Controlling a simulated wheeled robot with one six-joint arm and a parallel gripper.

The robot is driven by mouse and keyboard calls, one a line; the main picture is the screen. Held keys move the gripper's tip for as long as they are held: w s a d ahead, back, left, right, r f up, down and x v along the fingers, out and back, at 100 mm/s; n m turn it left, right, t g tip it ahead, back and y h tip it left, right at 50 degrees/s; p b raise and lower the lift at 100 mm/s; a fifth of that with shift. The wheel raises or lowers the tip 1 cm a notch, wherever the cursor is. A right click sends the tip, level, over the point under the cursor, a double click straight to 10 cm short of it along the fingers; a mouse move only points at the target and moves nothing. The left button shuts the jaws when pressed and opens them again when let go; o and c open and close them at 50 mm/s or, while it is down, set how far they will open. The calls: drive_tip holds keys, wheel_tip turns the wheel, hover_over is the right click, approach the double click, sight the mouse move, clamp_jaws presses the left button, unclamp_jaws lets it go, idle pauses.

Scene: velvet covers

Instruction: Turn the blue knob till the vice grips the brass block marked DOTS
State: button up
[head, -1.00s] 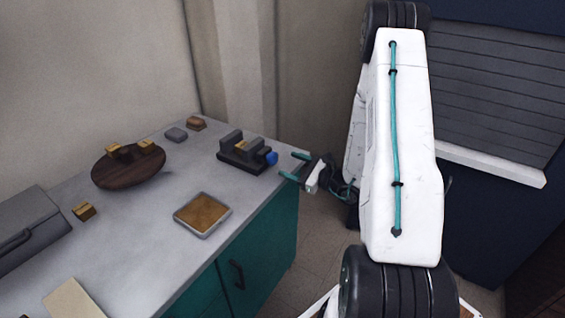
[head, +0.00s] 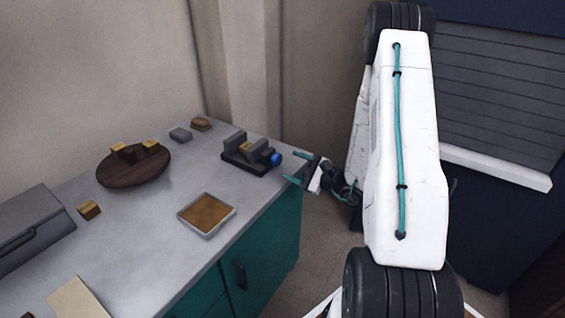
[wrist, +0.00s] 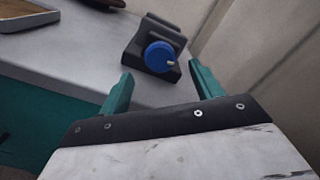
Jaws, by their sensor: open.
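The dark vice (head: 247,158) stands on the grey worktop near its right back edge. A brass block (head: 246,147) sits between its jaws; its marking is too small to read, and I cannot tell whether the jaws touch it. The blue knob (head: 276,159) is on the vice's right end. In the wrist view the knob (wrist: 160,57) faces me, with a small pale mark on its right side. My gripper (head: 294,167) is open and empty, just off the counter edge. Its two teal fingers (wrist: 160,77) point at the knob, one to each side, apart from it.
A round wooden board (head: 133,172) holds brass blocks, and another brass block (head: 89,210) lies near it. A shallow tray (head: 207,214), a grey piece (head: 180,134) and a brown piece (head: 201,124) lie on the worktop. A grey case (head: 32,230) is at left.

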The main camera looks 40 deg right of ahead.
sight(279, 160)
drive_tip(key=x, duration=0.5)
drive_tip(key=shift+w+a, duration=0.15)
drive_tip(key=shift+w, duration=0.2)
drive_tip(key=c, duration=1)
